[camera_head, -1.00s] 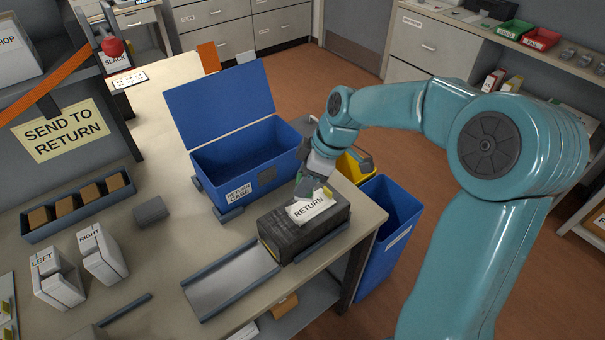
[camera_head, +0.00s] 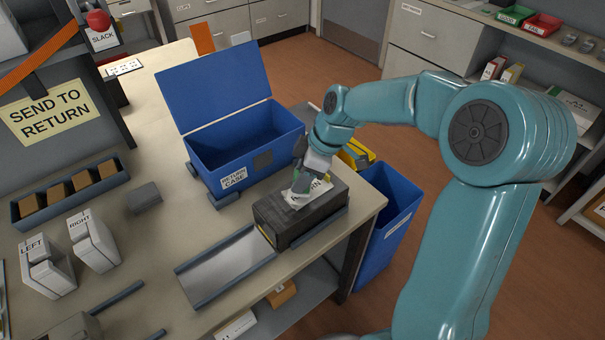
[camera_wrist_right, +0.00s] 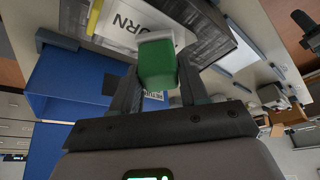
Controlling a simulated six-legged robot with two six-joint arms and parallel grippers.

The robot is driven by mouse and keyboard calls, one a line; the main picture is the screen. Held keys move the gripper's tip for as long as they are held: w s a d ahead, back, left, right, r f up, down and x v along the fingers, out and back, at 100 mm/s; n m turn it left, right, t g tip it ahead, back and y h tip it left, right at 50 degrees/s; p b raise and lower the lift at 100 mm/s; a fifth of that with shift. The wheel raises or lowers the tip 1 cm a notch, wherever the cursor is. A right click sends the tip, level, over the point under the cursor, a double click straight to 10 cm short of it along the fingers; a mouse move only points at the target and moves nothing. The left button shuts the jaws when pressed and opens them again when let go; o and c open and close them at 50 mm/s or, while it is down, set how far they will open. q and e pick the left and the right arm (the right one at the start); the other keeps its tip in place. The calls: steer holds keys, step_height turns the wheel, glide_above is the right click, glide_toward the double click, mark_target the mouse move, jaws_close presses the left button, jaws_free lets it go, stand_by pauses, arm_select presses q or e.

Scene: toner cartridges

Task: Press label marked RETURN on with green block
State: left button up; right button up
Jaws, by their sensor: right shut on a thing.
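The dark toner cartridge (camera_head: 318,213) lies in the tray at the bench's front right. The white RETURN label (camera_head: 318,188) lies on its top, partly hidden behind my right gripper. My right gripper (camera_head: 297,188) is shut on the green block (camera_wrist_right: 158,66), which has a pale end towards the label. The block is over the label; I cannot tell whether it touches. My left gripper is not in view.
An open blue RETURN CASE bin (camera_head: 205,180) stands just behind the cartridge. The empty metal part of the tray (camera_head: 230,265) is to its left. LEFT and RIGHT white boxes (camera_head: 92,240) stand at the left. A blue bin (camera_head: 385,240) is beyond the bench edge.

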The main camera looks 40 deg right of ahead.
steer(key=shift+s, duration=0.1)
steer(key=shift+f, duration=0.2)
steer(key=shift+f+b, duration=0.35)
steer(key=shift+b, duration=0.25)
stand_by(0.7)
steer(key=shift+r+p, duration=2.35)
steer(key=shift+r, duration=1.25)
steer(key=shift+f, duration=0.1)
